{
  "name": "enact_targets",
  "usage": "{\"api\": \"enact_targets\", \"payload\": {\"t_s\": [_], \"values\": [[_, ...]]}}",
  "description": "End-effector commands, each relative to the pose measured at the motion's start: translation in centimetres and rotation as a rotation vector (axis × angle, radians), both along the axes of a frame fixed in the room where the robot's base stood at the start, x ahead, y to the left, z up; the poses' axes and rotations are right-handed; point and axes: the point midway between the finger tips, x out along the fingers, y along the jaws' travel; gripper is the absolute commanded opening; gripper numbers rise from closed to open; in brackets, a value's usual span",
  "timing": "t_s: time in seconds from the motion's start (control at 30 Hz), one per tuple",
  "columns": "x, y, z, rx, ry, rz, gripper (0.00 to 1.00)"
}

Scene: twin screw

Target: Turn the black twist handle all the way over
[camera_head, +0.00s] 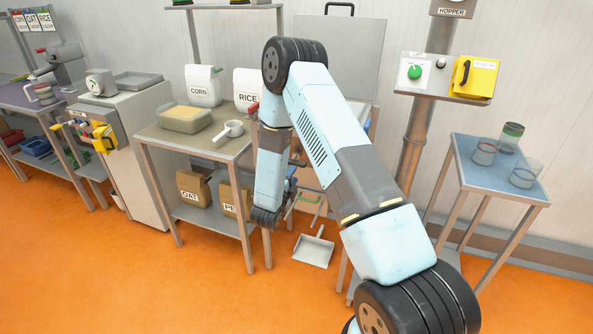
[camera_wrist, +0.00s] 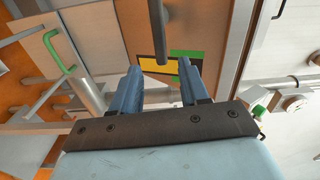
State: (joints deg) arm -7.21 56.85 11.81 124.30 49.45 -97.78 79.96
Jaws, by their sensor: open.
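In the wrist view, my gripper (camera_wrist: 159,66) is open, with its two blue fingers apart. A dark bar (camera_wrist: 158,28), which looks like the black twist handle, comes down from the top edge. Its lower end is in line with the gap between the fingertips; I cannot tell how far away it is or whether it touches them. A yellow-and-black patch with a green patch (camera_wrist: 188,55) lies behind it. In the head view my arm hides this area. A black handle (camera_head: 465,72) also shows on a yellow box there, apart from my arm.
A small table (camera_head: 478,160) with several containers stands right. A dustpan (camera_head: 314,250) lies on the floor. A green handle (camera_wrist: 57,52) is left of my fingers in the wrist view.

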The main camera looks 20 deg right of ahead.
Motion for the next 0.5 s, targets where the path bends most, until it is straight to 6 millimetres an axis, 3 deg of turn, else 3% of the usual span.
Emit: {"api": "enact_targets", "payload": {"t_s": [0.2, 0.5], "values": [[-2.1, 1.5, -0.1, 0.001, 0.001, 0.001, 0.45], [-2.6, 1.9, -0.1, 0.000, 0.001, 0.001, 0.45]]}}
